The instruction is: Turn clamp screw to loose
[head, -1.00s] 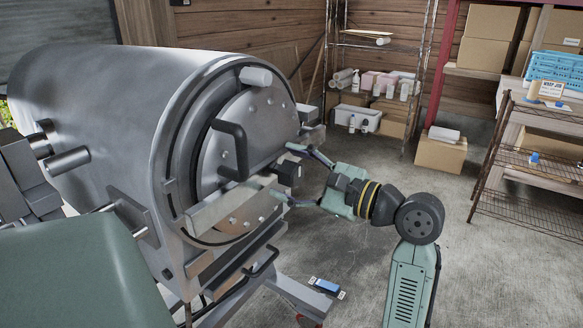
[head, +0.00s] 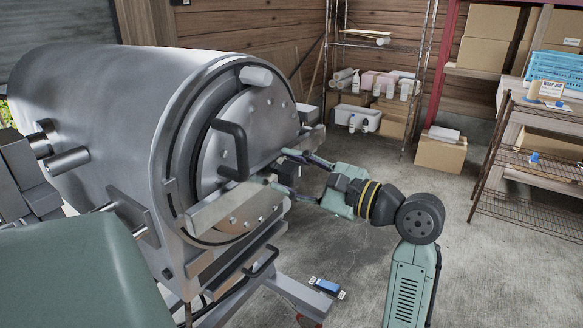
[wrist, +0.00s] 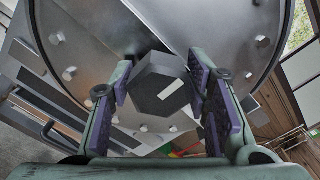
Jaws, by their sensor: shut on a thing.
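The clamp screw is a dark hexagonal head with a white mark (wrist: 160,84), in the middle of the wrist view. It sits on the front of the big grey metal drum (head: 110,95), at the bar across its round door. My gripper (head: 281,170) reaches it from the right in the head view. Its two fingers, with purple pads, stand on either side of the screw head and are shut on it; they also show in the wrist view (wrist: 160,95). In the head view the fingers partly hide the screw.
The round door (head: 265,115) has a dark handle (head: 231,148) and bolts around its rim. A blue object (head: 325,286) lies low beside the drum's frame. Wire shelves (head: 530,160) and cardboard boxes (head: 441,151) stand at the back right. The floor between is clear.

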